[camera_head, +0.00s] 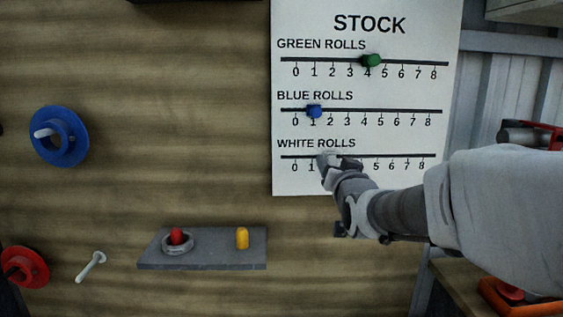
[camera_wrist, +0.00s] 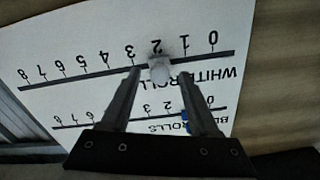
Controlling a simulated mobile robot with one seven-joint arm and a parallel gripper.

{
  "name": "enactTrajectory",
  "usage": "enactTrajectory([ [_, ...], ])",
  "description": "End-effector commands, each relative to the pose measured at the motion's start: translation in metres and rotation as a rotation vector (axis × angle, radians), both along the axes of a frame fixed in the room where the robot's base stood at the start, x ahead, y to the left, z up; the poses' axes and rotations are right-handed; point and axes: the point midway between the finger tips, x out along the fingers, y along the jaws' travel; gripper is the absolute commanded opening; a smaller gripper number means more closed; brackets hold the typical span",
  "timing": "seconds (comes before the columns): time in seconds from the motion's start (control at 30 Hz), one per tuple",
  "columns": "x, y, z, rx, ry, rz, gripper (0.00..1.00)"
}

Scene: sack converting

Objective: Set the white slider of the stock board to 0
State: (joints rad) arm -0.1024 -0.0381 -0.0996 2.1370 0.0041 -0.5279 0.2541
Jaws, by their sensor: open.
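The stock board (camera_head: 365,190) is a white panel with three scales, each marked 0 to 8. In the wrist view, which shows the board upside down, the white slider (camera_wrist: 160,70) sits on the white rolls rail (camera_wrist: 80,74) close to the 2 mark. My gripper (camera_wrist: 156,72) is open, with one finger on either side of the slider near its tips. Whether either finger touches it I cannot tell. In the head view my gripper (camera_head: 328,166) is at the white rolls scale, between about 1 and 4, and largely hides the slider.
The green slider (camera_head: 372,61) is near 4 and the blue slider (camera_head: 314,111) near 1. A grey shelf (camera_head: 210,257) with red and yellow knobs is below left. A blue wheel (camera_head: 72,137) and red wheel (camera_head: 30,266) are at far left.

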Motion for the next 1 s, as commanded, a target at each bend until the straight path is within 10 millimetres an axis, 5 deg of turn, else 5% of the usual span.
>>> enactTrajectory([
  [0.2,0.021,0.000,0.000,-0.001,0.000,0.000,0.61],
  [0.6,0.026,0.000,0.000,0.000,0.000,-0.001,0.60],
  [0.93,0.026,0.000,0.000,0.000,0.000,-0.001,0.00],
  [1.0,0.026,0.000,0.000,0.000,0.000,-0.001,0.00],
])
